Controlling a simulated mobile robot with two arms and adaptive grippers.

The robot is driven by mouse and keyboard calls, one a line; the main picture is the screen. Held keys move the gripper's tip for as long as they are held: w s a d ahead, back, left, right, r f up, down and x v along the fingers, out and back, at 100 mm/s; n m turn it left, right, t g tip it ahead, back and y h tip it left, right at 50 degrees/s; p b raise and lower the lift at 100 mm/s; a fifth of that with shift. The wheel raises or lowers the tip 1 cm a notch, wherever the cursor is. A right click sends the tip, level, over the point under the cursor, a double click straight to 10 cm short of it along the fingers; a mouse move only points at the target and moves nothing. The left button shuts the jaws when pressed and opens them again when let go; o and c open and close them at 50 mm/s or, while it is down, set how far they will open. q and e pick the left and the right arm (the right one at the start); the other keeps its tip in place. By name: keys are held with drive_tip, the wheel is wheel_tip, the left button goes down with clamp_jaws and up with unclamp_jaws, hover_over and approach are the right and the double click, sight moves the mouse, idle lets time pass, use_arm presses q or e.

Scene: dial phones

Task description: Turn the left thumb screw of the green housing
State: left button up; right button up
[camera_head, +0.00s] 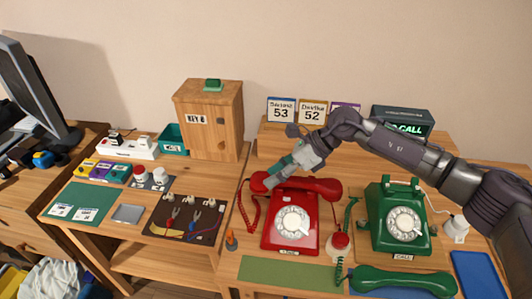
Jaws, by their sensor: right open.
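The green phone housing (380,222) with its white dial (405,223) stands on the right part of the desk, upright. Its cradle on top is bare and its green handset (405,283) lies in front of it. My right gripper (271,175) reaches in from the right and is over the left end of the red phone's handset, well left of the green housing. It is open, and I see nothing held in it. Whether it touches the red handset I cannot tell. My left gripper is not in view.
The red phone (309,240) stands left of the green one, its handset (325,186) on top. A white-and-red round piece (340,245) sits between them. Number cards (281,110) stand behind.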

drive_tip(key=shift+w+a+r+m+t+y, duration=0.25)
drive_tip(key=shift+w+a+r+t+y, duration=0.15)
drive_tip(key=shift+r, duration=0.3)
drive_tip(key=shift+w+a+r+m+t+y, duration=0.2)
drive_tip(key=shift+w+a+r+t+y, duration=0.15)
drive_tip(key=shift+r+y, duration=0.3)
drive_tip(key=shift+w+a+r+m+t+y, duration=0.25)
drive_tip(key=shift+w+a+r+y, duration=0.15)
drive_tip(key=shift+r, duration=0.35)
drive_tip(key=shift+d, duration=0.1)
